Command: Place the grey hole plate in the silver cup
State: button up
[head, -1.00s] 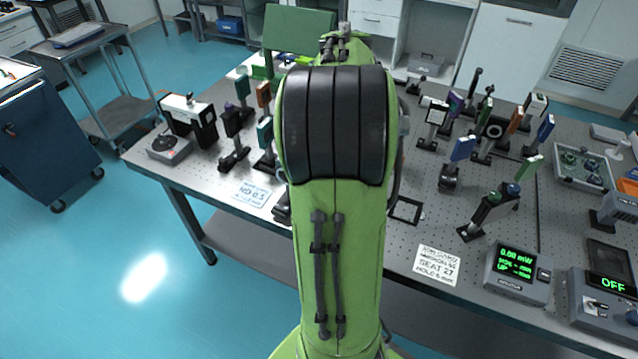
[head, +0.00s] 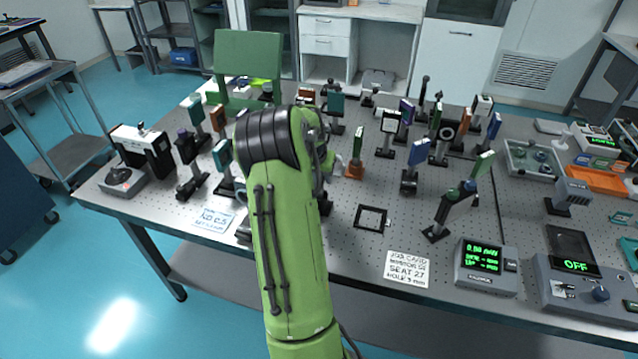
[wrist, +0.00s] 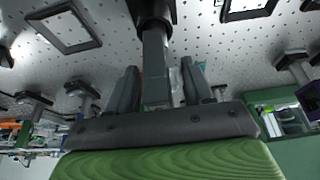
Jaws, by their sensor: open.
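My gripper (wrist: 159,66) is open in the wrist view, with one finger on each side of a grey upright bar (wrist: 155,72) on a black round base. The bar may be the grey hole plate seen edge-on, but I cannot tell. The fingers look apart from it. In the head view my green arm reaches over the table and hides the gripper's fingertips. I cannot make out the silver cup for sure in either view.
The perforated table (head: 330,245) holds several mounted optics. A flat black square frame (head: 371,217) lies right of my arm. A card (head: 408,269) and power meter (head: 486,266) are near the front edge.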

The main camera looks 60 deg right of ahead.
jog(key=shift+d+f, duration=0.3)
jog(key=shift+f, duration=0.2)
jog(key=shift+a, duration=0.1)
jog(key=shift+c, duration=0.8)
grip_shut()
jog(key=shift+r, duration=0.1)
